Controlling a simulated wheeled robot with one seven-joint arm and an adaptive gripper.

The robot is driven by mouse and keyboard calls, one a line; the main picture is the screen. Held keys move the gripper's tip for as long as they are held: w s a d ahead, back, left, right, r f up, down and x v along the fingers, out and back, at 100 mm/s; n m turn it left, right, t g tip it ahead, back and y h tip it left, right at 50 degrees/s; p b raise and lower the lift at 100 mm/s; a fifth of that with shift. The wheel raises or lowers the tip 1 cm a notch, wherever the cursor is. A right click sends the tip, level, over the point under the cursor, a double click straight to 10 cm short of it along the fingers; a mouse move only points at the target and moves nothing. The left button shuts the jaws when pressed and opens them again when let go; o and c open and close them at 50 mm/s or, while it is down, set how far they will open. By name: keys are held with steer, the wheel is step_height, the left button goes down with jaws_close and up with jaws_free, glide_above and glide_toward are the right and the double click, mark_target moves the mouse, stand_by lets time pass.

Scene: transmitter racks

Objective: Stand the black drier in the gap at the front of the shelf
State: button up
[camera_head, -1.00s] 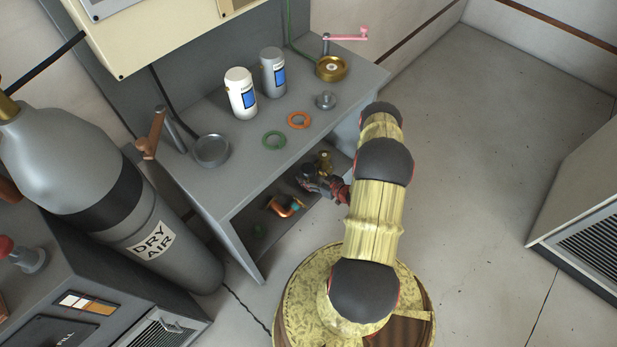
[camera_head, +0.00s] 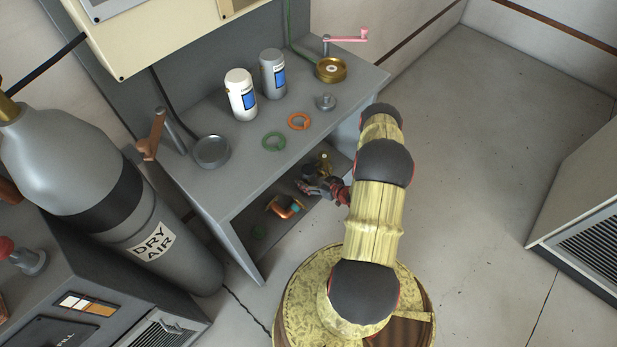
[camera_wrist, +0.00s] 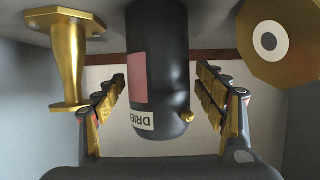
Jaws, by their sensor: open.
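The black drier (camera_wrist: 160,65) is a dark cylinder with a pink panel and a white label reading "DRIE". In the wrist view, which is upside down, its base meets the pale shelf board (camera_wrist: 215,14), and it looks upright. It stands between a brass spindle-shaped fitting (camera_wrist: 70,55) and a round-faced brass part (camera_wrist: 285,40), with space visible on both sides. My gripper (camera_wrist: 160,78) is open, one finger on each side of the drier, with gaps visible. In the head view my gripper (camera_head: 316,189) reaches into the lower shelf (camera_head: 240,240), partly hiding the dark drier (camera_head: 309,172).
A copper pipe piece (camera_head: 286,207) lies on the lower shelf, left of my gripper. The bench top (camera_head: 245,170) above holds two bottles, rings and metal parts. A large gas cylinder (camera_head: 160,235) stands left.

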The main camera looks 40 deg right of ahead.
steer(key=p+v, duration=0.4)
steer(key=v, duration=0.8)
